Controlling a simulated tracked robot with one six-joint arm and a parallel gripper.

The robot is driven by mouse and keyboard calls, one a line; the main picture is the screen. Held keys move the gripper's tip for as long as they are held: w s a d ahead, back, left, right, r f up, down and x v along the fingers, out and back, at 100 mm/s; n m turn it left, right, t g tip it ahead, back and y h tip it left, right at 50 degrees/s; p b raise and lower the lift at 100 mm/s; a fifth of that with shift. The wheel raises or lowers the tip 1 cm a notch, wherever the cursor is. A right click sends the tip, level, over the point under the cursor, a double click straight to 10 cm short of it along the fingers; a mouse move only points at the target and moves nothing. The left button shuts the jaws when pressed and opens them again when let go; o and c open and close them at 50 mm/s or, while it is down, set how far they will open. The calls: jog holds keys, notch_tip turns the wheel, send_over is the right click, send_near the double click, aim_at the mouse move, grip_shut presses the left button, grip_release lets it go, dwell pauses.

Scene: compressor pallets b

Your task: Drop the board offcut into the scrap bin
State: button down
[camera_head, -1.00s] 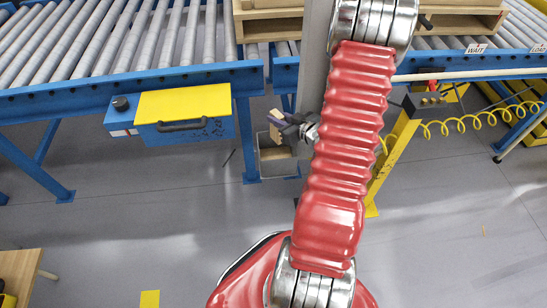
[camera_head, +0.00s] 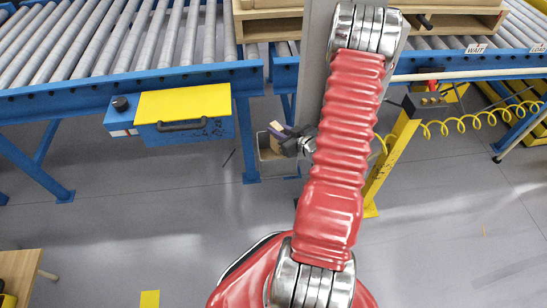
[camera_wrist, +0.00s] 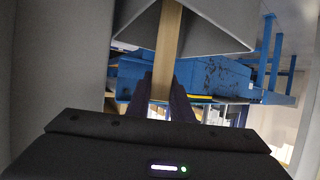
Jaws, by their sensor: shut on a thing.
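The board offcut (camera_head: 276,128) is a short tan strip of wood held between the dark fingers of my gripper (camera_head: 286,138). In the wrist view the offcut (camera_wrist: 168,50) runs upward from between the two fingers (camera_wrist: 163,98). The scrap bin (camera_head: 262,154) is a small grey open box on the floor below the conveyor. In the head view my gripper and the offcut overlap the bin's upper part; the height between them is hard to tell. A grey angular wall in the wrist view (camera_wrist: 215,25), behind the offcut, looks like the bin.
A blue conveyor leg (camera_head: 247,140) stands close to the left of the bin. A blue box with a yellow lid (camera_head: 185,105) hangs under the roller conveyor (camera_head: 130,50). A wooden pallet (camera_head: 268,27) rests above. A yellow post (camera_head: 390,165) stands right of my arm.

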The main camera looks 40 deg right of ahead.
jog(key=c, duration=1.5)
grip_release()
jog(key=v, duration=1.4)
jog(key=shift+f, duration=0.1)
